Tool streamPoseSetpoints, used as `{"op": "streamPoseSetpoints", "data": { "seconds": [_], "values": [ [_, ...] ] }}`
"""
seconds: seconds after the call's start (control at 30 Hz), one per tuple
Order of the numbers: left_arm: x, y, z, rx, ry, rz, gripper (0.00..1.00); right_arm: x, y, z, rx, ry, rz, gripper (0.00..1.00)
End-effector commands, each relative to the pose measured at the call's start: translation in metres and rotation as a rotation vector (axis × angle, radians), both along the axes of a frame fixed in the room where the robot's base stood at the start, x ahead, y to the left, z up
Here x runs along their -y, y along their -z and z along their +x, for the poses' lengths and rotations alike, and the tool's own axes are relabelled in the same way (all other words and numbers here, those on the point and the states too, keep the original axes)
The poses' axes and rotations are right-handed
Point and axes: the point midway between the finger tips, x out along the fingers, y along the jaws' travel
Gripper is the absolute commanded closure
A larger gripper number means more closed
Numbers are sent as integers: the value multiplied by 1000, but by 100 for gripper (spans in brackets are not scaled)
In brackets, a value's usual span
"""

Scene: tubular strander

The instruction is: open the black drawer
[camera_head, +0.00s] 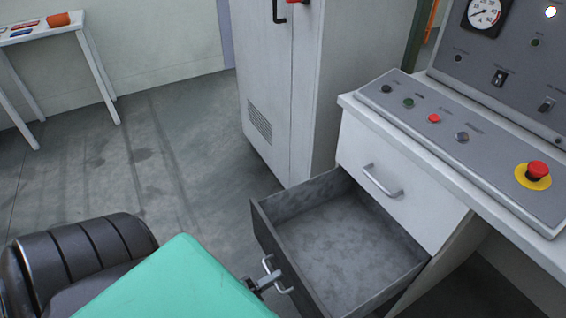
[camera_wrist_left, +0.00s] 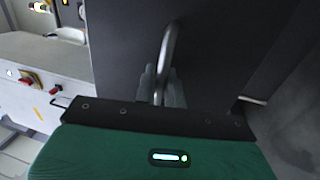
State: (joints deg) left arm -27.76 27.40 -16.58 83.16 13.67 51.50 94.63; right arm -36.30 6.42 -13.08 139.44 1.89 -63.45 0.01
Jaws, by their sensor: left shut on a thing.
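The black drawer (camera_head: 343,236) is pulled out of the desk cabinet, and its bare grey inside shows in the head view. Its dark front panel faces my arm and carries a metal handle (camera_head: 277,275). My left gripper (camera_head: 268,281) is at that handle, shut on it. In the left wrist view the handle (camera_wrist_left: 168,52) rises between the fingers (camera_wrist_left: 160,88) in front of the dark drawer front (camera_wrist_left: 215,50). My right gripper is in neither view.
Above the open drawer is a closed white drawer (camera_head: 400,185) with its own handle. The control panel (camera_head: 455,140) has a red emergency button (camera_head: 537,170). A tall grey cabinet (camera_head: 285,90) stands behind. The floor (camera_head: 170,150) at left is clear up to a white table (camera_head: 45,35).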

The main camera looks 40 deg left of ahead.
Motion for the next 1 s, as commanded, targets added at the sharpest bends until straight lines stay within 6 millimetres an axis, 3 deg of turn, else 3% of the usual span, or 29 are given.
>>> {"op": "streamPoseSetpoints", "data": {
  "seconds": [0.43,0.47,0.53,0.87,1.0],
  "values": [
    [-2,1,-4,-2,-1,1,100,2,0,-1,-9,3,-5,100],
    [-2,1,-4,-2,-1,1,84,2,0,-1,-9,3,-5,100],
    [-2,1,-4,-1,-1,0,71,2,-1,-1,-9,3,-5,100],
    [-2,1,-6,-1,0,0,71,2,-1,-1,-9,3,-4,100],
    [-7,5,-22,-4,1,1,71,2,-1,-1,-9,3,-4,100]
  ]
}}
